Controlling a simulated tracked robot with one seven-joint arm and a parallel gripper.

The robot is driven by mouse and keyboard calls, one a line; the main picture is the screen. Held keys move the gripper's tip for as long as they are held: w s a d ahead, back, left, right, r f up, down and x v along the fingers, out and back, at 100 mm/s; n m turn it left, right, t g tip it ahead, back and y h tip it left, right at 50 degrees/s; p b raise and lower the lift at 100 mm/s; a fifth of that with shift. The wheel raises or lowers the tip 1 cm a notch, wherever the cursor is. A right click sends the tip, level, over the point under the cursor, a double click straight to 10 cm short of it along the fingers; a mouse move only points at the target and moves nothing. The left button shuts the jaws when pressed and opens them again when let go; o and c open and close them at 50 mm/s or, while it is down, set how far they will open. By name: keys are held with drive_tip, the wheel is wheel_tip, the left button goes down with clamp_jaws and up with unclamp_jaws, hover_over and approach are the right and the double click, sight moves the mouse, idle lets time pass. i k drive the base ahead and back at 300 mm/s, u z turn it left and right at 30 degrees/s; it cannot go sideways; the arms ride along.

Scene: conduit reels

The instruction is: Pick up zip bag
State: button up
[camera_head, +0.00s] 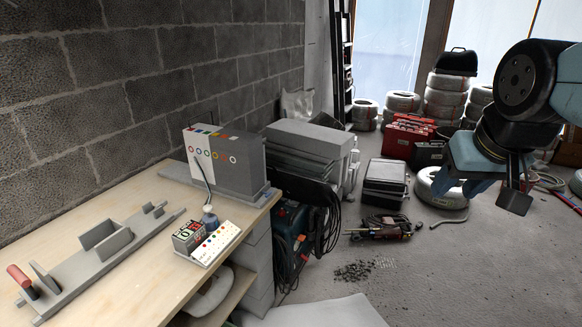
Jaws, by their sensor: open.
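I cannot make out a zip bag with certainty. A pale, crumpled, bag-like thing (297,106) stands against the block wall at the back, partly hidden behind the stacked grey slabs; I cannot tell whether it is the zip bag. My gripper (481,192) hangs at the upper right, above the concrete floor and well away from the workbench. Its jaws are open, and I see nothing held between them.
The wooden workbench (120,222) at left holds a grey jig (95,250), a panel box (228,160) and a small white board (216,244). Dark bits (352,271) lie scattered.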

sight(310, 190)
drive_tip(key=z, duration=0.05)
drive_tip(key=i, duration=1.2)
drive_tip(key=u, duration=0.4)
drive_tip(key=i, duration=0.85)
drive_tip(key=u, duration=0.2)
